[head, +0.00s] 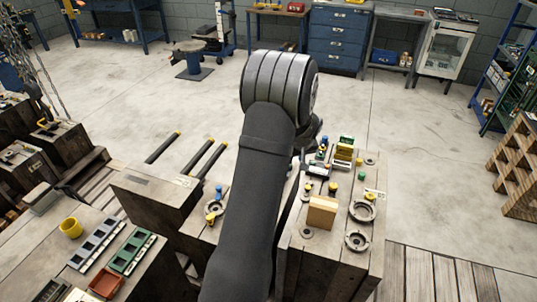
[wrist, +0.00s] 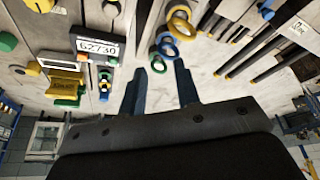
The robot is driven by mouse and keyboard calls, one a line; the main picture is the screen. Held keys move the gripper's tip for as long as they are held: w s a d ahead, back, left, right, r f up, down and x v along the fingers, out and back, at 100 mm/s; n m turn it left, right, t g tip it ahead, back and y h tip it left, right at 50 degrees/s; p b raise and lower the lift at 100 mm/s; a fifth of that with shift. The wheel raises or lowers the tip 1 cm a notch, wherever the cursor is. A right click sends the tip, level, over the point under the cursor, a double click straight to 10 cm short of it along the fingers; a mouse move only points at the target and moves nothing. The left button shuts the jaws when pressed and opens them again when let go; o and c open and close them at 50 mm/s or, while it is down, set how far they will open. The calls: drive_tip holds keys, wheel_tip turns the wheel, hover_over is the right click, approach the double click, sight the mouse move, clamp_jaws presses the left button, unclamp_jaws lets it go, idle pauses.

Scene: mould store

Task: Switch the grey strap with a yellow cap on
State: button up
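My arm hides the gripper in the head view.
The right mould block (head: 290,262) also carries a tan block (head: 322,212), rings and several coloured fittings. The wrist view shows a number plate (wrist: 97,47), a yellow-and-green fitting (wrist: 66,84) and blue and yellow rings (wrist: 166,46). Dark yellow-ended bars (head: 203,158) lie left of my arm.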

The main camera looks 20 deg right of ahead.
drive_tip(key=a+n+g, duration=0.1)
drive_tip(key=n, duration=0.1)
drive_tip(key=a+f+n+g, duration=0.1)
drive_tip(key=a+n, duration=0.1)
drive_tip(key=a+f+n+g, duration=0.1)
drive_tip(key=n, duration=0.1)
drive_tip(key=shift+w+a+f+n, duration=0.1)
drive_tip(key=shift+w+a+n, duration=0.2)
drive_tip(key=shift+w, duration=0.1)
clamp_jaws()
drive_tip(key=n+g, duration=0.1)
drive_tip(key=n, duration=0.1)
drive_tip(key=a+n+g+h, duration=0.1)
drive_tip(key=n+g, duration=0.1)
drive_tip(key=shift+s+a, duration=0.15)
drive_tip(key=shift+s, duration=0.05)
